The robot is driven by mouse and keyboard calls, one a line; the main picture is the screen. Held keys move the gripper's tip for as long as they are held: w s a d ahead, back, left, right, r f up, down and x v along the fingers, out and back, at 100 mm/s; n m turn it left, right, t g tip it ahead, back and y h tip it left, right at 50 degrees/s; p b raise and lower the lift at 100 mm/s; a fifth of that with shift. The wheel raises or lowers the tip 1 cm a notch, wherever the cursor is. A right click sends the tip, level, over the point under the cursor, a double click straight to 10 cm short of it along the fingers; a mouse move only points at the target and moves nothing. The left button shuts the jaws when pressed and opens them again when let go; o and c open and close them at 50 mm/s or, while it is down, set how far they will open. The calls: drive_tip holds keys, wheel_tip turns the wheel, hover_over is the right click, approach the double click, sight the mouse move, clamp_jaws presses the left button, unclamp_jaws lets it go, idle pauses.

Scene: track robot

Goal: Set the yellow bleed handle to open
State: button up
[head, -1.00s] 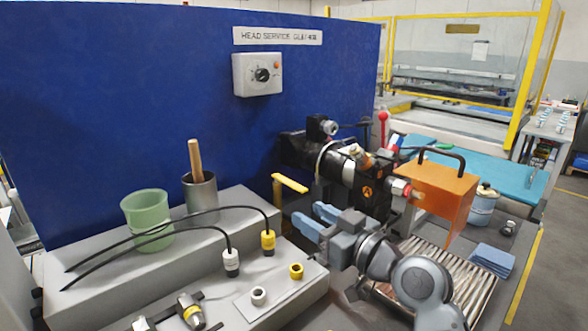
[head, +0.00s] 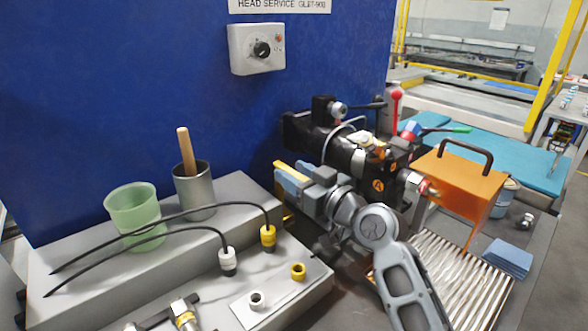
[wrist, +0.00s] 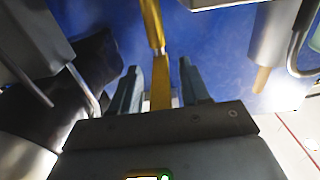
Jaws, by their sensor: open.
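The yellow bleed handle (head: 291,171) is a flat bar at the foot of the blue panel, left of the black head unit (head: 330,145). My gripper (head: 284,182), with blue-grey fingers, is right at the handle and hides part of it in the head view. In the wrist view the yellow handle (wrist: 161,85) runs between the two open fingers (wrist: 160,90), with a gap showing on each side. The jaws are not closed on it. The handle's pivot is hard to make out.
A grey shelf (head: 240,190) with a green cup (head: 132,206), a metal pot (head: 193,190) and cabled connectors lies left of my gripper. An orange box (head: 463,185) and a ribbed tray (head: 470,262) are to the right. The blue panel (head: 130,90) stands close behind.

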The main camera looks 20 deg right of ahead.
drive_tip(key=shift+w+a, duration=0.1)
drive_tip(key=shift+w, duration=0.2)
drive_tip(key=shift+c, duration=0.4)
clamp_jaws()
